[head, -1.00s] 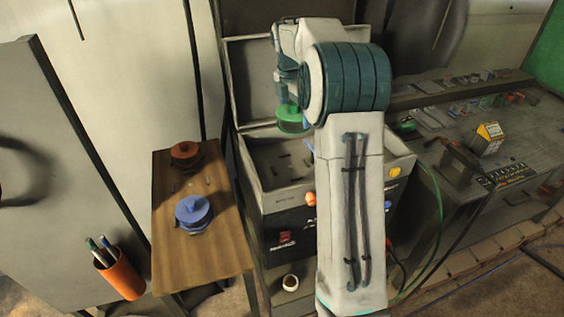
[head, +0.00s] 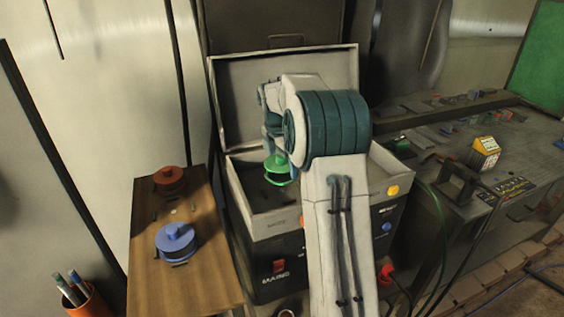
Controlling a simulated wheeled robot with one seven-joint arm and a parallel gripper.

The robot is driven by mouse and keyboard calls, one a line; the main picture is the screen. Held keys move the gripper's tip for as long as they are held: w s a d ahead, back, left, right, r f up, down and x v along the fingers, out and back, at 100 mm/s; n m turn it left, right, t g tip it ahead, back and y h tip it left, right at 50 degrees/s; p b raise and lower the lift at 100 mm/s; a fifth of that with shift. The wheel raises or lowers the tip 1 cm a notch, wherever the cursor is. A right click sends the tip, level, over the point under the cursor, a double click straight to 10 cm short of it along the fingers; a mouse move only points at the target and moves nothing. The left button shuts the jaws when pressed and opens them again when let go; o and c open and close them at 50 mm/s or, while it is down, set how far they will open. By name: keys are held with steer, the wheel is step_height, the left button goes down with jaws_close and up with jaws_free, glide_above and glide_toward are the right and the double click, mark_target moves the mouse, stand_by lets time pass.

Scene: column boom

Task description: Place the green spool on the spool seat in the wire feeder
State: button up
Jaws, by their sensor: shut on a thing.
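The green spool (head: 278,172) hangs below my gripper (head: 275,155), which is shut on it. The spool is over the open compartment of the wire feeder (head: 246,206), and I cannot tell its exact height above the floor of it. The feeder is a dark box with a grey upper rim and a raised lid at the back. My arm covers the right part of the compartment. I cannot make out the spool seat.
A wooden side table (head: 190,283) at left holds a red spool (head: 170,179) and a blue spool (head: 176,240). An orange cup (head: 87,303) with pens is at lower left. A cluttered workbench (head: 440,215) stands at right. The raised lid (head: 235,100) bounds the feeder's back.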

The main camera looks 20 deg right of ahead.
steer(key=shift+f, duration=2.8)
steer(key=o, duration=1.5)
steer(key=shift+f, duration=0.2)
